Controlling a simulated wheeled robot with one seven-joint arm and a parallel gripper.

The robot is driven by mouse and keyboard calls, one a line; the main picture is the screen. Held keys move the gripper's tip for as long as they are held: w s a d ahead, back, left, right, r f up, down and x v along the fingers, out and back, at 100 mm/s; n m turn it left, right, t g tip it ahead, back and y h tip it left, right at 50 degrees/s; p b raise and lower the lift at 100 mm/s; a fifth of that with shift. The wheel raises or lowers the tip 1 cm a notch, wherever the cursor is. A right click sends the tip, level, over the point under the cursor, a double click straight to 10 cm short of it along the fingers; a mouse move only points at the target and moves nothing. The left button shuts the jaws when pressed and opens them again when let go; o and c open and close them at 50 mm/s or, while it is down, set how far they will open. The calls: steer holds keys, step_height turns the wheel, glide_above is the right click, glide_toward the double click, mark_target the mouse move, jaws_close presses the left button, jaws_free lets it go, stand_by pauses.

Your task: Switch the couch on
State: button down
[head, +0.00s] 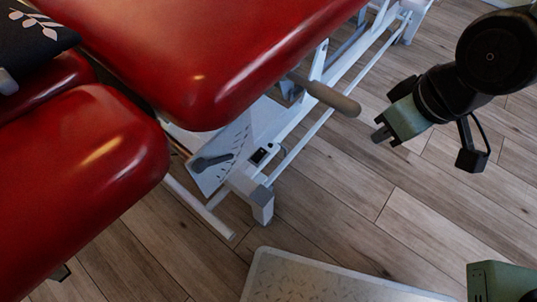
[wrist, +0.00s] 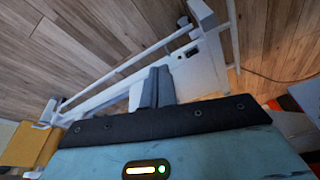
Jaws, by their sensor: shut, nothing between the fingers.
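The couch (head: 240,52) has red padded sections on a white metal frame. A small black switch (head: 263,154) sits on the white frame near the end of the lower rail. A small dark spot on the white frame in the wrist view (wrist: 190,53) looks like the same switch. My gripper (head: 379,134) is at the right in the head view, to the right of the switch and apart from it. I cannot tell the switch's position.
A grey-handled lever (head: 330,97) sticks out from the couch between my gripper and the switch. A grey pedal (head: 212,162) lies left of the switch. A pale speckled step or board (head: 325,280) is on the wooden floor in front. Floor right of the frame is clear.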

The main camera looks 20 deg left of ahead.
steer(key=w+a+f+n+t+y+b, duration=0.1)
steer(key=a+f+y, duration=0.4)
steer(key=f, duration=0.7)
steer(key=w+a+f+n+t+y+b, duration=0.2)
steer(key=a+f, duration=0.6)
steer(key=f, duration=0.4)
steer(key=n+t+y+b, duration=0.1)
steer(key=n+y+b, duration=0.1)
steer(key=y+b, duration=0.1)
steer(key=shift+a+y, duration=0.3)
steer(key=shift+y, duration=0.3)
steer(key=shift+w, duration=0.1)
steer(key=b, duration=0.6)
glide_above(268, 153)
steer(key=s, duration=0.2)
steer(key=f, duration=0.3)
steer(key=shift+d, duration=0.2)
step_height(268, 153, down, 2)
steer(key=shift+w+d+f+b, duration=0.1)
steer(key=shift+b, duration=0.65)
steer(key=shift+f+b, duration=0.5)
steer(key=shift+f, duration=0.1)
steer(key=shift+w, duration=0.1)
